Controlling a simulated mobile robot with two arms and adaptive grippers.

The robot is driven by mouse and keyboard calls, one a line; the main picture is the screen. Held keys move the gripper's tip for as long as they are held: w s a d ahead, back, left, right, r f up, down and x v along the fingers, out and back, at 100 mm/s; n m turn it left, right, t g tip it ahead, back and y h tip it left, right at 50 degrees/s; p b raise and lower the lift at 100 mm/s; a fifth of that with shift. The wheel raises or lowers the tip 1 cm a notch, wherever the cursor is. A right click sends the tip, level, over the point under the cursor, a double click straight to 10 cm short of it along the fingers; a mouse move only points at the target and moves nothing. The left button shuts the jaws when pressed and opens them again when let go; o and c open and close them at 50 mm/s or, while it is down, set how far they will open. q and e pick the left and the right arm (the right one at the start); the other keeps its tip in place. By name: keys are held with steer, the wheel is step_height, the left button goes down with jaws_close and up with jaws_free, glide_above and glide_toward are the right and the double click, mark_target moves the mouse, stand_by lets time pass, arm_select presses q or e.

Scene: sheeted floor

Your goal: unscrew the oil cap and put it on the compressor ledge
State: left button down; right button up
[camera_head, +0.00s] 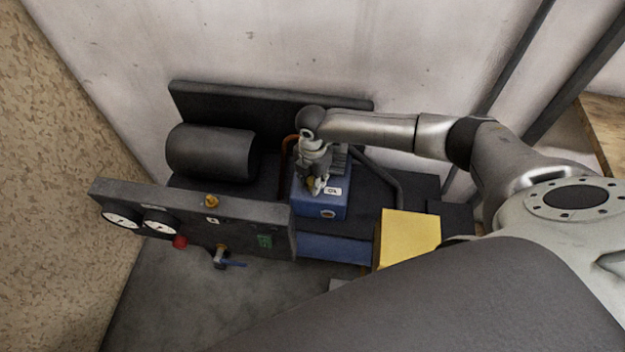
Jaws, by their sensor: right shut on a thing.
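The compressor has a blue housing (310,206) with a white label reading like "OIL" on its top. My right gripper (317,186) reaches down from above onto the top of this housing, beside the label. It is shut on a small brownish-yellow piece, seemingly the oil cap (310,183), mostly hidden by the fingers. I cannot tell whether the cap is seated or lifted. The flat top of the grey gauge panel (262,208) is a ledge in front of the housing, left of the gripper. My left gripper is out of view.
A brass fitting (211,201) stands on the gauge panel. Below are gauges (121,215), a red knob (180,242) and a blue-handled valve (222,256). A dark cylinder (210,152) lies behind. A yellow block (408,235) is at right. A wall closes off the back.

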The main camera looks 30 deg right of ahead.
steer(key=shift+n, duration=0.6)
steer(key=o, duration=1.1)
steer(key=shift+c, duration=0.6)
